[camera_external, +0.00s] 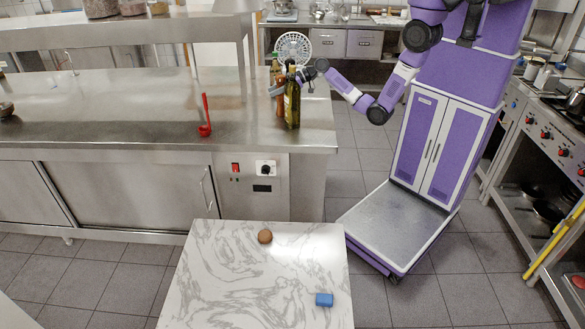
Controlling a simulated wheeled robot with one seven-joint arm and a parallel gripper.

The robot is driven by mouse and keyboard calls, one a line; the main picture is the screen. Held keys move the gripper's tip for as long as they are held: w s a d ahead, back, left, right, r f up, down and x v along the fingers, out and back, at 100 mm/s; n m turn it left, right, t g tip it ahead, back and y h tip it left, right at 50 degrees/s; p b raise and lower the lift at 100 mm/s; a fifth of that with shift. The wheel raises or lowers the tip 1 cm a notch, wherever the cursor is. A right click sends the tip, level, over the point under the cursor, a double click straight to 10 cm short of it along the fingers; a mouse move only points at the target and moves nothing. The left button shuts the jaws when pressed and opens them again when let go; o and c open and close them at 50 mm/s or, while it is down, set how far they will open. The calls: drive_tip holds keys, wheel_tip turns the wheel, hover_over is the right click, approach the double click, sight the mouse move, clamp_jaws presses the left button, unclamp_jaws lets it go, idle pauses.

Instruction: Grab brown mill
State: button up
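My gripper (303,79) is at the right end of the steel counter, close to two bottles. A tall bottle of yellowish-green liquid (292,104) stands upright in front of it and partly hides it. A second, darker bottle (276,70) stands just behind and to the left. I cannot tell whether my fingers are open or shut, or whether they touch anything. No brown mill can be made out clearly beside my gripper; one may be hidden by the bottles.
The steel counter (130,110) holds a red ladle-like utensil (204,118) left of the bottles. A white fan (293,48) stands behind them. A marble-topped table (225,285) in front carries a round brown object (265,236) and a blue block (324,299). A stove (550,125) is at right.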

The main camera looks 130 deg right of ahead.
clamp_jaws()
drive_tip(key=shift+r, duration=0.1)
